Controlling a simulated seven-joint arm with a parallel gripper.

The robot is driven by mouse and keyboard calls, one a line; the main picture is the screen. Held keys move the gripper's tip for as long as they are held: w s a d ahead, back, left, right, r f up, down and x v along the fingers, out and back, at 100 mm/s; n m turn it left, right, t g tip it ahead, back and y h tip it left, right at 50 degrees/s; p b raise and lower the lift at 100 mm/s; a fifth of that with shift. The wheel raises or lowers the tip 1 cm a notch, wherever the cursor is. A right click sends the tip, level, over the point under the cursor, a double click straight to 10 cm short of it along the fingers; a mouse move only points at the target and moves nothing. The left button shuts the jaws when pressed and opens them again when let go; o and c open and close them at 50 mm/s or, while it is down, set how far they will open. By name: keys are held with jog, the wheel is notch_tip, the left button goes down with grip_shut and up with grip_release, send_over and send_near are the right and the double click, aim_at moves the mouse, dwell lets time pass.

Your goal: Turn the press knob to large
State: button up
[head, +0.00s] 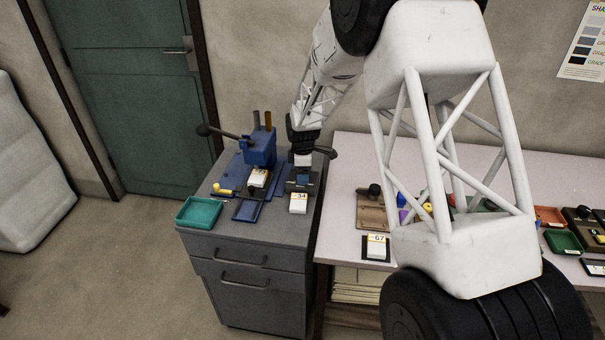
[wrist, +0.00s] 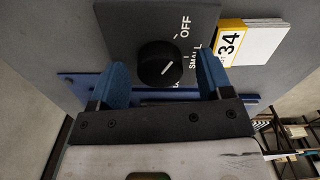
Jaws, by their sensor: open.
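The press knob (wrist: 160,64) is round and black with a white pointer line, on a dark panel (wrist: 125,25) in the wrist view. The line slants to the upper right, roughly between OFF and SMALL. My gripper (wrist: 165,80) is open, with one blue finger on each side of the knob and gaps on both sides. In the head view, my gripper (head: 304,172) points down beside the blue press (head: 259,148), and the knob is not distinguishable there.
A white block marked 34 (head: 298,204) lies close in front of my gripper; it also shows in the wrist view (wrist: 255,42). A teal tray (head: 199,212) stands at the grey cabinet's (head: 250,240) front left. The press lever (head: 215,131) sticks out left.

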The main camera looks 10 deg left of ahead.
jog(key=shift+f, duration=0.2)
jog(key=shift+c, duration=0.5)
jog(key=c, duration=0.8)
jog(key=shift+c, duration=0.2)
